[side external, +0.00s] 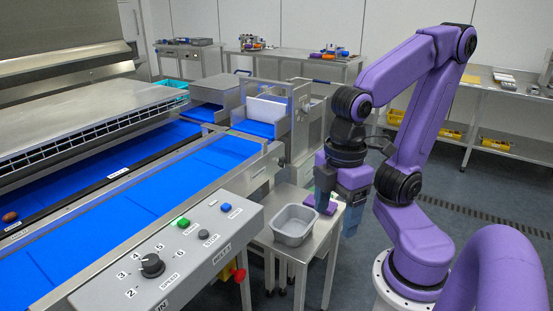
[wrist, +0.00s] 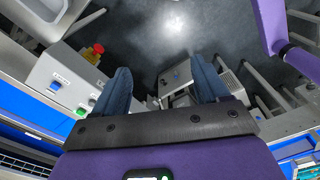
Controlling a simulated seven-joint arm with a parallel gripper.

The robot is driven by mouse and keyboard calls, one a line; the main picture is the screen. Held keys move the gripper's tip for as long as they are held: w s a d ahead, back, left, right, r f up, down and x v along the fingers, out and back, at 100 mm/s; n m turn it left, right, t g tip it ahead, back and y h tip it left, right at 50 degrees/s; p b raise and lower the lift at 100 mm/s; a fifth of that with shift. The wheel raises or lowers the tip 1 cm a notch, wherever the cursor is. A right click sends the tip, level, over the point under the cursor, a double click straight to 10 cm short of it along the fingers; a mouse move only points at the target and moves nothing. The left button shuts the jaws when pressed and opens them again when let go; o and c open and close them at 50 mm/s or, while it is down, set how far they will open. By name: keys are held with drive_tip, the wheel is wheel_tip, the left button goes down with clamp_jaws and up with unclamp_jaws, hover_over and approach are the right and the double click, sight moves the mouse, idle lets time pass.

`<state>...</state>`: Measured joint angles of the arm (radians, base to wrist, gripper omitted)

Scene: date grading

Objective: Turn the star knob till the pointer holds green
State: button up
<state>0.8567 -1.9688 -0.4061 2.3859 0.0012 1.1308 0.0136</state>
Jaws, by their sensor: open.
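My gripper (side external: 337,207) hangs fingers down beside the small steel table in the side external view. Its two blue-grey fingers are apart, with nothing between them; in the wrist view they also stand apart (wrist: 161,75). I cannot make out a star knob, a pointer or a green zone for certain. A black round knob (side external: 152,265) labelled SPEED, with numbers around it, sits on the grey control panel (side external: 205,262) at the lower left, well away from my gripper. In the wrist view a small grey box (wrist: 178,76) shows beyond and between the fingers, its details too small to read.
The panel has a green button (side external: 183,223), a blue button (side external: 226,208) and a red mushroom knob (side external: 239,274) at its side. A grey tray (side external: 293,225) stands on the steel table (side external: 322,232). Blue conveyor belts (side external: 150,195) run along the left. Open floor lies behind my arm.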

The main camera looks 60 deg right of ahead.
drive_tip(key=w+m+t+y, duration=0.1)
drive_tip(key=w+m+t, duration=0.2)
drive_tip(key=w, duration=0.9)
drive_tip(key=w+d+m+t, duration=0.1)
drive_tip(key=w+d+t, duration=0.2)
drive_tip(key=w+d, duration=0.5)
drive_tip(key=w+d+m+t, duration=0.25)
drive_tip(key=w+d, duration=0.25)
drive_tip(key=w, duration=0.7)
drive_tip(key=w+d+t+h, duration=0.1)
drive_tip(key=w+d+t, duration=0.1)
drive_tip(key=d, duration=0.7)
drive_tip(key=w+d+t, duration=0.2)
drive_tip(key=d+t, duration=0.1)
drive_tip(key=d, duration=0.5)
drive_tip(key=s+d+m+t, duration=0.1)
drive_tip(key=s+d+t, duration=0.1)
drive_tip(key=s+d, duration=0.6)
drive_tip(key=s+d+t, duration=0.2)
drive_tip(key=s+d, duration=0.4)
drive_tip(key=d, duration=0.4)
approach(284, 162)
drive_tip(key=w, duration=1)
drive_tip(key=shift+w+f, duration=0.25)
drive_tip(key=shift+w, duration=0.1)
